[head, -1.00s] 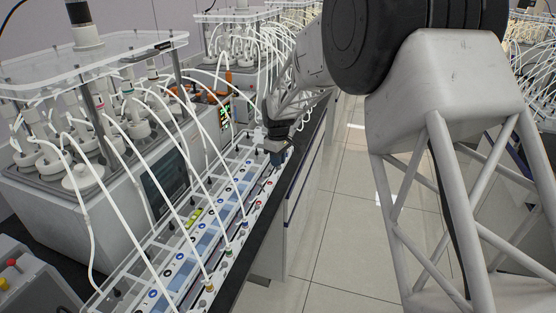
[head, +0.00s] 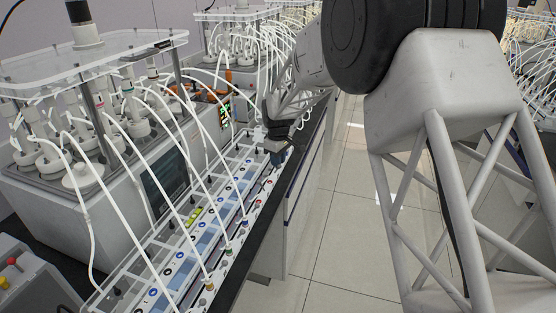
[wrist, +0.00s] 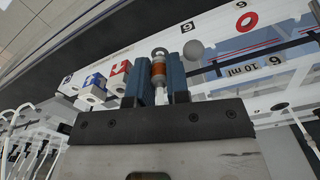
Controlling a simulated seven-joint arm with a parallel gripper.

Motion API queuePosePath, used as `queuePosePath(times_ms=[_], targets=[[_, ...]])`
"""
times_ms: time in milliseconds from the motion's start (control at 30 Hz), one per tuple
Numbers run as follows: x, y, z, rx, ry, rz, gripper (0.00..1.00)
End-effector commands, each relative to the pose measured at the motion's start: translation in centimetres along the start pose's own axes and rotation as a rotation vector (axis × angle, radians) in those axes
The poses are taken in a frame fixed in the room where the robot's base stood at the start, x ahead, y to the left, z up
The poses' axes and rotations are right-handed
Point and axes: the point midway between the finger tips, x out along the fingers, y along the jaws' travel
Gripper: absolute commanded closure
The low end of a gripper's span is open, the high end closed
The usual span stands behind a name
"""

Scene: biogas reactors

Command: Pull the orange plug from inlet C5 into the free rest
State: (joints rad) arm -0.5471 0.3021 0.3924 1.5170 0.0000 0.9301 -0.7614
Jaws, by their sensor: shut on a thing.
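The orange plug (wrist: 158,72) is a small cylinder with an orange band, pale metal parts and a ring at its far end. In the wrist view it sits between the two blue fingers of my gripper (wrist: 160,82), which are shut on it. In the head view my gripper (head: 276,155) is low over the far part of the long inlet panel (head: 228,220), near its right edge. The plug is hidden there. I cannot tell whether the plug is still seated in an inlet. Inlet C5 and the free rest cannot be made out.
White blocks with blue (wrist: 93,88) and red (wrist: 118,76) marks stand left of the fingers in the wrist view. A grey ball (wrist: 193,50) is close on the right. White tubes (head: 195,170) arch over the panel.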

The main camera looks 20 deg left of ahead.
Motion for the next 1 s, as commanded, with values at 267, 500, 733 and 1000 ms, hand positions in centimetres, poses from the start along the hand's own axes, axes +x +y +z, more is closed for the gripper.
queuePosePath(times_ms=[267,500,733,1000], targets=[[0.24,0.0,0.0,0.0,0.0,0.0,1.0],[0.45,0.0,0.01,0.0,0.0,0.0,1.0],[0.65,0.0,0.0,0.0,0.0,0.0,1.0],[0.88,0.0,0.0,0.0,0.0,0.0,1.0]])
